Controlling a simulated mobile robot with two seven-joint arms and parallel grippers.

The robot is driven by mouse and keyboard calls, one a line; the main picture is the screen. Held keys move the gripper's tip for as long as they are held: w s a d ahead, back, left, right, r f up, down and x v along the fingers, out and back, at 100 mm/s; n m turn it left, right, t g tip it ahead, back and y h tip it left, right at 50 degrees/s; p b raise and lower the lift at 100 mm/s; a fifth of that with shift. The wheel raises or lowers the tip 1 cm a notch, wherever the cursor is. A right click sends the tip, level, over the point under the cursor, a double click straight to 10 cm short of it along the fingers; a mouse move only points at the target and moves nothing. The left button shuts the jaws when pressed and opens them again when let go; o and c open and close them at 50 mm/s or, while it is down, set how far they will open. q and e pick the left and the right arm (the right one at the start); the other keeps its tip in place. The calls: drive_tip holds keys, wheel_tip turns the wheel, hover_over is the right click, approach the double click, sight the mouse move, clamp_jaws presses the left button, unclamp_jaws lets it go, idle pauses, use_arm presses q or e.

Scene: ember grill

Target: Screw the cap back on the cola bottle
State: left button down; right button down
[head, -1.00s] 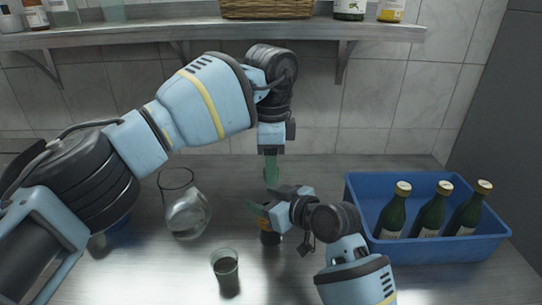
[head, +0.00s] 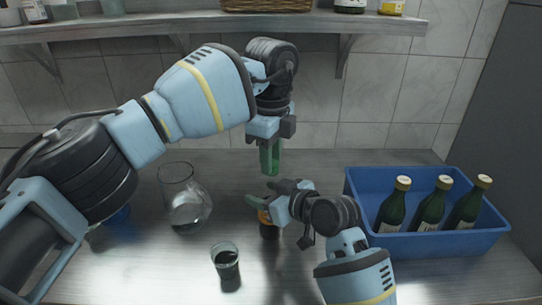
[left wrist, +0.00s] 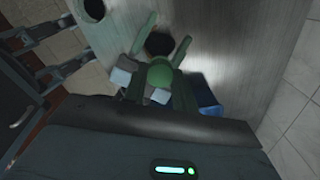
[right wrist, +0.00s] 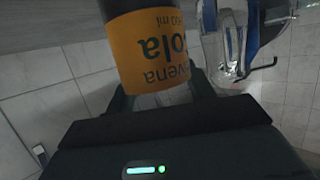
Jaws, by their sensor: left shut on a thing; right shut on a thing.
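The cola bottle (head: 269,228) stands on the steel counter, dark with an orange label. The label, reading "cola", shows large in the right wrist view (right wrist: 155,48). My right gripper (head: 262,203) is shut around the bottle's upper part from the right. My left gripper (head: 270,160) points straight down above the bottle, apart from it. In the left wrist view a round green piece, apparently the cap (left wrist: 160,76), sits between its fingers. The bottle's dark top (left wrist: 158,43) shows beyond it between the right gripper's green fingers. The fingers hide the cap in the head view.
A glass jug (head: 186,208) stands left of the bottle, and a glass with dark drink (head: 226,262) stands in front-left. A blue crate (head: 440,245) with 3 green bottles (head: 430,206) is at right. A shelf (head: 200,31) runs above along the wall.

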use_arm(q)
drive_tip(key=m, duration=2.1)
drive_tip(key=shift+m, duration=0.4)
drive_tip(key=m, duration=0.4)
drive_tip(key=shift+f+m, duration=0.1)
drive_tip(key=shift+m, duration=0.2)
drive_tip(key=m, duration=0.4)
drive_tip(key=shift+m, duration=0.3)
drive_tip(key=m, duration=0.4)
drive_tip(key=shift+m, duration=0.3)
drive_tip(key=m, duration=0.6)
drive_tip(key=c, duration=1)
unclamp_jaws()
drive_tip(key=shift+c, duration=0.2)
